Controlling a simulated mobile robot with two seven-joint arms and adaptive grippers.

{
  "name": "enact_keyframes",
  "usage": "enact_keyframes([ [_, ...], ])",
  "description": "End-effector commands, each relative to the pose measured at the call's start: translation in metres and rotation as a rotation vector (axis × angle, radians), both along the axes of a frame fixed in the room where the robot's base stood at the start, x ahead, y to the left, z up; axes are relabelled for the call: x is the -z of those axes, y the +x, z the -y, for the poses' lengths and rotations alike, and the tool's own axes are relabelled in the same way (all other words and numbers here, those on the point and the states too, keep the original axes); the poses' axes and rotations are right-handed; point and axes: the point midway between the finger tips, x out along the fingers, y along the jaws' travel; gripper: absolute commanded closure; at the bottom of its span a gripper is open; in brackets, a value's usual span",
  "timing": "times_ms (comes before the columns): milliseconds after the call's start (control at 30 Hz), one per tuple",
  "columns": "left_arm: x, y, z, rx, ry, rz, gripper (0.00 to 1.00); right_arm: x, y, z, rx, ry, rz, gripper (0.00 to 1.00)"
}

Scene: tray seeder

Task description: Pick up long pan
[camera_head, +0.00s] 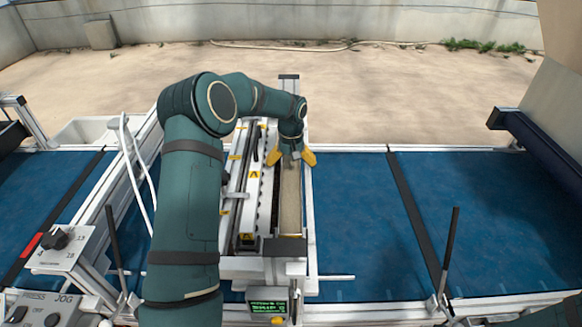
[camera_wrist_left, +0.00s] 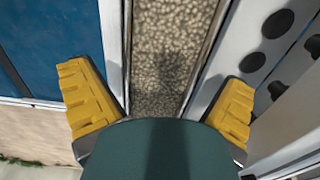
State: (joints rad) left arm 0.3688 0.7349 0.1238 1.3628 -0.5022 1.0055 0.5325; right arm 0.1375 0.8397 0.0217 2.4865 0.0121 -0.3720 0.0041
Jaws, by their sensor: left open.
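The long pan (camera_head: 302,205) is a narrow trough filled with beige, speckled grains. It lies lengthwise in the seeder, beside the black-toothed rail. In the left wrist view the pan (camera_wrist_left: 205,62) runs up the middle between my fingers. My left gripper (camera_head: 291,158) is over the far half of the pan, with its yellow fingertips open, one on each side. In the left wrist view the open left gripper (camera_wrist_left: 161,100) has nothing in its grasp; I cannot tell whether the fingers touch the pan. My right gripper is not in view.
The seeder's white frame and toothed rail (camera_head: 252,195) stand close to the left of the pan. A blue conveyor belt (camera_head: 350,205) runs on both sides. A small green display (camera_head: 268,307) is at the front. Thin black posts (camera_head: 450,245) rise from the belt's front edge.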

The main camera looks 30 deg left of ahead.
Motion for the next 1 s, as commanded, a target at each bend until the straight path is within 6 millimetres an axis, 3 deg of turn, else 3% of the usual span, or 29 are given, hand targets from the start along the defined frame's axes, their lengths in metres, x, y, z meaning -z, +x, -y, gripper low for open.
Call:
enact_keyframes([
  [133, -0.001, 0.0, 0.0, 0.0, 0.0, 0.0, 0.0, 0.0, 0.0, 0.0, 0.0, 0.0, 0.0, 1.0],
  [167, -0.001, 0.0, 0.0, 0.0, 0.0, 0.0, 0.07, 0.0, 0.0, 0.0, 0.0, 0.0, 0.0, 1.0],
  [333, -0.001, 0.0, 0.0, -0.001, 0.0, 0.0, 0.67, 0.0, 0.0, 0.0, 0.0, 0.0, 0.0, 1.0],
  [367, -0.001, 0.0, 0.0, 0.0, 0.0, 0.0, 0.73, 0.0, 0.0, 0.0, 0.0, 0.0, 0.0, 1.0],
  [733, -0.009, 0.001, 0.0, -0.001, 0.002, 0.003, 0.73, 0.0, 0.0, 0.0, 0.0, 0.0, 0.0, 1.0],
  [1000, -0.057, 0.001, 0.0, -0.001, 0.001, 0.006, 0.73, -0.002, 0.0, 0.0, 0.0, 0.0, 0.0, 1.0],
])
